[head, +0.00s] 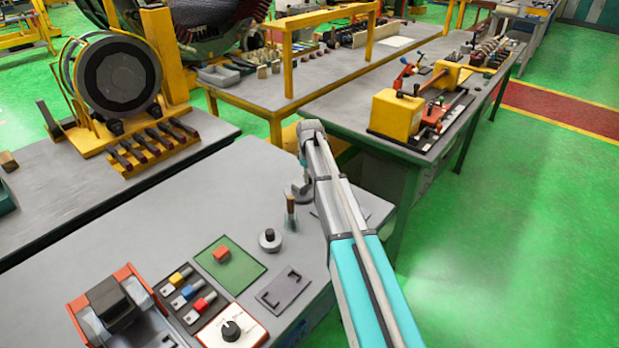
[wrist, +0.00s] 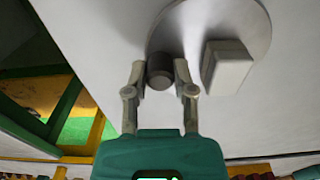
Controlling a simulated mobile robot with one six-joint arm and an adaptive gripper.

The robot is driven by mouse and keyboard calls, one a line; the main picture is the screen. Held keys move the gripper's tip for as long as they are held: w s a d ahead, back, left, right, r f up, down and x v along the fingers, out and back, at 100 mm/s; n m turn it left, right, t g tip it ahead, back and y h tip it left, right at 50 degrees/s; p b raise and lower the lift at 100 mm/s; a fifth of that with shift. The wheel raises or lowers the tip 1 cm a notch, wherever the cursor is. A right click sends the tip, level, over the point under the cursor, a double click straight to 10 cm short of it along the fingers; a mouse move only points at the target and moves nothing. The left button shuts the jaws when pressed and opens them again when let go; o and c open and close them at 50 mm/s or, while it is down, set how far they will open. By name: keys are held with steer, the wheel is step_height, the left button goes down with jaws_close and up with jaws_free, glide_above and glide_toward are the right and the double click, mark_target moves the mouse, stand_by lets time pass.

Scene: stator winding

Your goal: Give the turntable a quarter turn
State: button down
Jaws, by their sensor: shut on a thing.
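In the wrist view, the turntable is a pale grey round disc (wrist: 215,22) at the top, cut off by the frame edge. A short dark cylindrical peg (wrist: 160,76) stands near its edge. A pale rectangular block (wrist: 227,68) is to the right of the peg on the disc. My gripper (wrist: 160,68) has one finger on each side of the peg and is shut on it.
On the bench (head: 150,225) are a round knob-topped weight (head: 269,239), a green mat (head: 229,263) with a red block, a slotted grey plate (head: 283,289), a control box with a dial (head: 231,329) and a coloured switch panel (head: 186,294). A second bench with yellow fixtures (head: 395,114) stands behind.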

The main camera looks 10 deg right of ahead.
steer(key=shift+c, duration=2.2)
jaws_free()
